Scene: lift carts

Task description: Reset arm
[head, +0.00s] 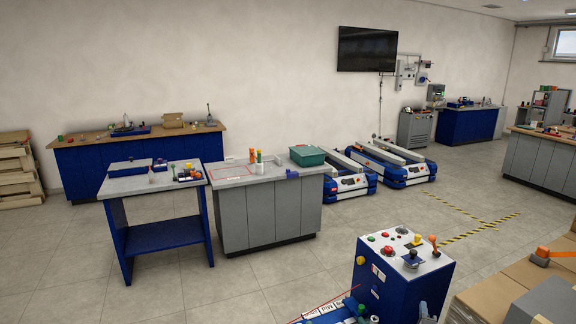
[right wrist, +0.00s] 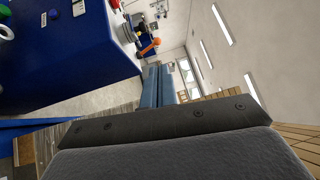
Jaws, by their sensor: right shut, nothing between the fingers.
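My right gripper (right wrist: 158,68) shows in the right wrist view as two blue fingers lying side by side, shut with nothing between them. A dark part at the bottom edge of the head view, in front of the control box, may belong to my right arm; it is mostly cut off. The blue control box (head: 395,276) has a light top with coloured buttons and joysticks. The box also fills the upper left of the right wrist view (right wrist: 70,65), apart from the fingers. My left gripper is not in view.
A blue table (head: 160,237) and a grey cabinet (head: 265,215) stand left of centre. Low blue and white lift carts (head: 352,186) stand behind. Cardboard boxes (head: 500,285) are at the lower right. The floor between is clear, with yellow-black stripes (head: 480,228).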

